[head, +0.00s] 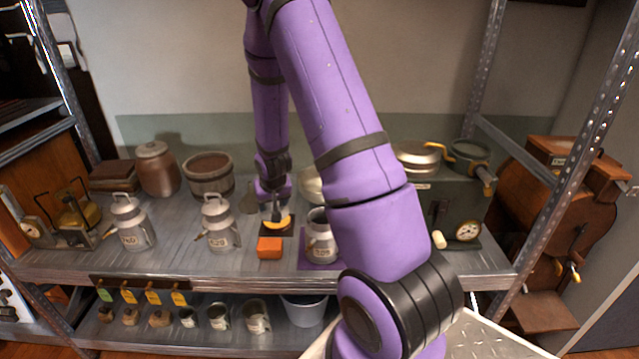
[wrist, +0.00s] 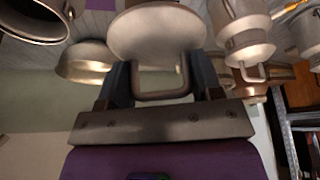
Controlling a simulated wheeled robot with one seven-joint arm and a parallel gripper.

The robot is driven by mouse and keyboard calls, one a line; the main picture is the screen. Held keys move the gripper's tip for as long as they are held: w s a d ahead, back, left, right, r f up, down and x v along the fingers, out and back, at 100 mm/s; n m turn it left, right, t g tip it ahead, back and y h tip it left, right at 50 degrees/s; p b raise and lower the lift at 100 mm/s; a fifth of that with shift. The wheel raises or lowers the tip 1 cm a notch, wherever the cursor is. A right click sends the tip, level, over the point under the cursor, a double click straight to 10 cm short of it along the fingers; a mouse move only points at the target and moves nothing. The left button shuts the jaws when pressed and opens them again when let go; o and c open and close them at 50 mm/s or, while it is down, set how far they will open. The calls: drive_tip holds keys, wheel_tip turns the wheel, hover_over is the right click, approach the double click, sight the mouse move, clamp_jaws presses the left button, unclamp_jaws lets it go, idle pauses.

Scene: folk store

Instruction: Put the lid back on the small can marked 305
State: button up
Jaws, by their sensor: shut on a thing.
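The small can marked 305 (head: 320,243) stands upright on a purple mat (head: 307,262), with its dark mouth open, just right of my gripper in the head view. My gripper (head: 276,212) is above the shelf, between that can and the can marked 420. In the wrist view my gripper (wrist: 160,82) is shut on the loop handle of a pale round lid (wrist: 157,33). A dark open mouth (wrist: 35,18) at the upper left, beside purple, looks like the 305 can. The lid is held apart from it.
Lidded cans (head: 219,225) and (head: 130,224) stand to the left. An orange block (head: 269,248) and a dark pad with a yellow crescent (head: 277,224) lie near my gripper. A metal bowl (head: 311,187) is behind the 305 can. A green box (head: 450,205) stands right.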

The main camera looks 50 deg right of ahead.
drive_tip(key=s+d+r+m+h, duration=0.1)
drive_tip(key=s+d+r+m, duration=0.3)
drive_tip(key=s+d, duration=0.65)
drive_tip(key=x, duration=0.7)
drive_tip(key=shift+s+g, duration=0.25)
drive_tip(key=shift+g, duration=0.15)
drive_tip(key=shift+a+f, duration=0.2)
drive_tip(key=shift+f, duration=0.05)
idle(1.4)
drive_tip(key=o, duration=1.2)
wheel_tip(320, 180, up, 7)
idle(0.8)
